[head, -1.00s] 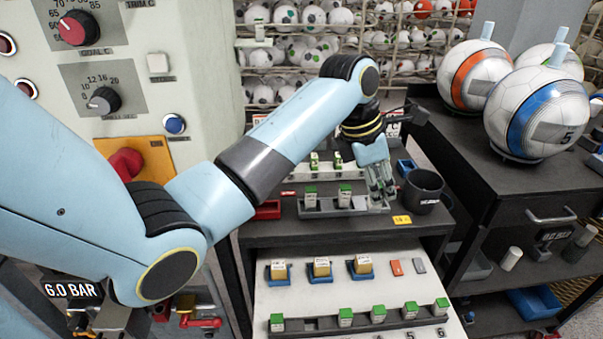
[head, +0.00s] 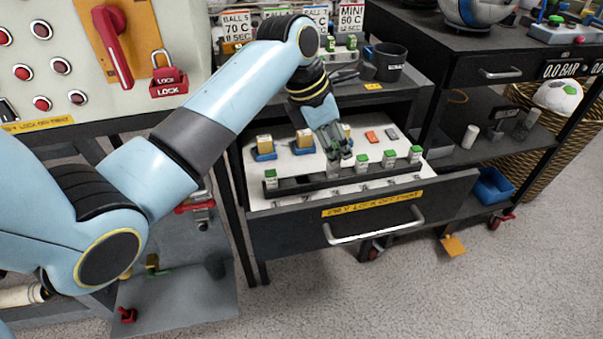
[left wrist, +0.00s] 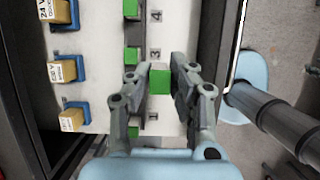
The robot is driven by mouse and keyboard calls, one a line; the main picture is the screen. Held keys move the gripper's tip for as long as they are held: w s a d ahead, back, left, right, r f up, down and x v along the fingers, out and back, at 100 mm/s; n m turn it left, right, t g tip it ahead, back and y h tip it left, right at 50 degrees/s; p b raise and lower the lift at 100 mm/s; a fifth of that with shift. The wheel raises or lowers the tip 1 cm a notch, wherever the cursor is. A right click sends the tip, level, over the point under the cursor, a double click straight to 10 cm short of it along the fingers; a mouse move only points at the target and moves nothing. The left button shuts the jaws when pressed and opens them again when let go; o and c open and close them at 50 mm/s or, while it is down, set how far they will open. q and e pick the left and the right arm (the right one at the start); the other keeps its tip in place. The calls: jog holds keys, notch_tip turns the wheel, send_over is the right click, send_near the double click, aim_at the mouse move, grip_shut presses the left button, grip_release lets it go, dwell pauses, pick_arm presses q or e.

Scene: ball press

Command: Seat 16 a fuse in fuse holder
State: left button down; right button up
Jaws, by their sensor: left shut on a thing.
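My left gripper (head: 338,152) is low over the open drawer, at the dark rack (head: 310,183) of green-topped fuses. In the left wrist view my left gripper (left wrist: 160,82) is shut on a green-topped fuse (left wrist: 160,78), seen from above beside the rack's number labels. Other green-topped fuses stand in the rack, such as one at its left end (head: 271,178) and one on the right (head: 415,154). How far the held fuse is above the drawer is unclear. The arm and gripper hide part of the rack. My right gripper is not in view.
Yellowish blocks on blue bases (head: 264,146) stand behind the rack. An orange piece (head: 371,137) and a grey piece lie to the right. The drawer front with its handle (head: 375,227) is nearest. A dark cup (head: 388,62) stands on the cabinet top.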

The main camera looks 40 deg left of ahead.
pick_arm(q)
send_over(309, 179)
jog(key=s, duration=0.1)
notch_tip(309, 179, down, 4)
jog(key=f, duration=0.1)
jog(key=a+f+b, duration=0.1)
jog(key=f, duration=0.1)
jog(key=shift+s+f, duration=0.1)
jog(key=shift+f, duration=0.5)
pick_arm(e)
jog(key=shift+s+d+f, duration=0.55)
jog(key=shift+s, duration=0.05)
pick_arm(q)
jog(key=shift+f, duration=0.1)
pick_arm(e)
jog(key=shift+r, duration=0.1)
pick_arm(q)
jog(key=c, duration=1.2)
grip_release()
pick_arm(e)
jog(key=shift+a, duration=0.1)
